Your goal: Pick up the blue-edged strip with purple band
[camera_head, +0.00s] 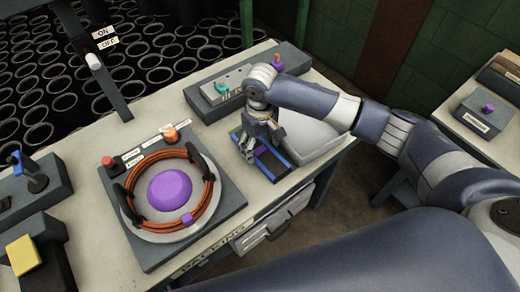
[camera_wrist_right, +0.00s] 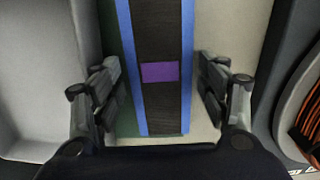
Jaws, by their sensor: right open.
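The blue-edged strip (camera_head: 272,161) lies on the worktop in the head view, partly hidden by my right gripper (camera_head: 257,148). In the right wrist view it is a dark strip (camera_wrist_right: 161,105) with blue edges and a purple band (camera_wrist_right: 160,72) across it. My right gripper (camera_wrist_right: 161,88) is open, with one finger on each side of the strip at the band. The fingers stand apart from the edges. I cannot tell the exact height above the strip. My left gripper is not in view.
A round fixture with orange rings and a purple dome (camera_head: 169,187) stands left of the strip. A grey control box (camera_head: 216,92) lies behind. A pale bin (camera_head: 306,137) stands close to the right. The front table edge is near.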

